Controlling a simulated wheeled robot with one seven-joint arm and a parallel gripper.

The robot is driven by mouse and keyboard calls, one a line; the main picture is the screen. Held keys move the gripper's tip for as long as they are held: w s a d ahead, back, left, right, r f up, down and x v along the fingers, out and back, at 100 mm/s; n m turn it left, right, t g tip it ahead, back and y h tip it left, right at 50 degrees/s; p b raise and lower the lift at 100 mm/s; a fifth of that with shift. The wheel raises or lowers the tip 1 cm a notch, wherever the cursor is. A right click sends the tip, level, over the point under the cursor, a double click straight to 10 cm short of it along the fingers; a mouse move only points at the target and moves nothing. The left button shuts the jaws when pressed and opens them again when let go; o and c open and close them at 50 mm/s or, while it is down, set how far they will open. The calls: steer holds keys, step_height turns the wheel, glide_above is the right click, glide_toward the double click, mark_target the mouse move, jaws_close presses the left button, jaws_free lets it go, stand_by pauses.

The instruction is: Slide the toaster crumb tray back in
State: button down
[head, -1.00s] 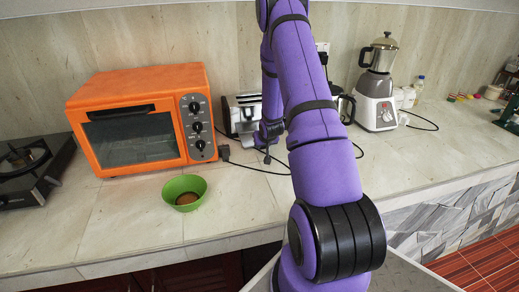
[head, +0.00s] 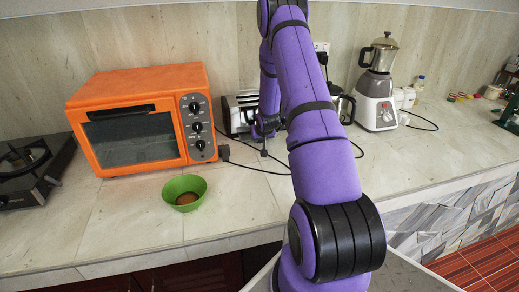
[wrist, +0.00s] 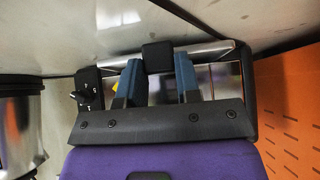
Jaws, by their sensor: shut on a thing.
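The silver and black toaster (head: 238,113) stands against the back of the counter, partly hidden behind my arm. In the wrist view its metal edge (wrist: 215,50) and black dial side (wrist: 88,88) show. A black block (wrist: 157,57), which looks like the crumb tray's handle, sits midway along that edge. My gripper (wrist: 158,68) has its two blue fingers on either side of this block, shut on it. In the head view my gripper (head: 265,126) is at the toaster's front, small and dark. The tray's flat part and how far it sits in the toaster are hidden.
An orange toaster oven (head: 140,118) stands close left of the toaster. A green bowl (head: 185,191) is on the counter in front. A kettle (head: 343,104) and a blender (head: 376,85) stand to the right. A black cord (head: 262,170) lies on the front counter.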

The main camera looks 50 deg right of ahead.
steer(key=shift+w+d, duration=0.1)
stand_by(0.3)
steer(key=shift+w+d, duration=0.4)
steer(key=shift+w, duration=0.3)
steer(key=shift+w+d, duration=0.45)
steer(key=shift+w, duration=0.2)
steer(key=shift+w+d, duration=0.4)
steer(key=shift+w, duration=0.3)
steer(key=shift+w, duration=0.15)
steer(key=shift+w+d, duration=0.3)
steer(key=c, duration=0.7)
jaws_free()
steer(key=shift+c, duration=0.2)
steer(key=v, duration=1)
steer(key=shift+s+r, duration=0.2)
steer(key=shift+r, duration=0.15)
